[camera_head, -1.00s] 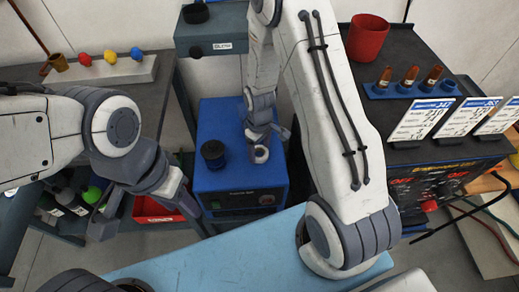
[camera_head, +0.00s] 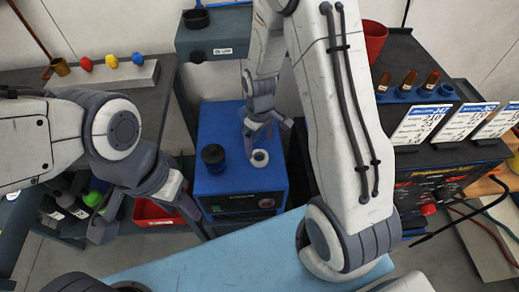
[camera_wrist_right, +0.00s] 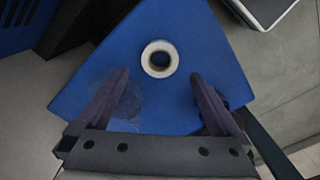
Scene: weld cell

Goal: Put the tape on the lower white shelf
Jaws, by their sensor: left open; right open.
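The tape appears to be a small white ring (camera_head: 260,158) lying flat on top of a blue box (camera_head: 230,180). In the right wrist view the ring (camera_wrist_right: 148,61) lies beyond the fingertips, roughly centred between them, with blue surface around it. My right gripper (camera_head: 268,136) is open and empty, close behind the ring in the head view; in the wrist view its fingers (camera_wrist_right: 158,85) are spread wide. My left gripper (camera_head: 148,212) is open and empty at the left, away from the box. I cannot tell which surface is the lower white shelf.
A black cylinder (camera_head: 213,156) stands on the blue box left of the ring. A pale rack (camera_head: 105,74) with coloured knobs is at back left. A red bin (camera_head: 155,215) lies low. A dark cabinet with cards (camera_head: 420,122) and a red cup (camera_head: 375,38) stands right.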

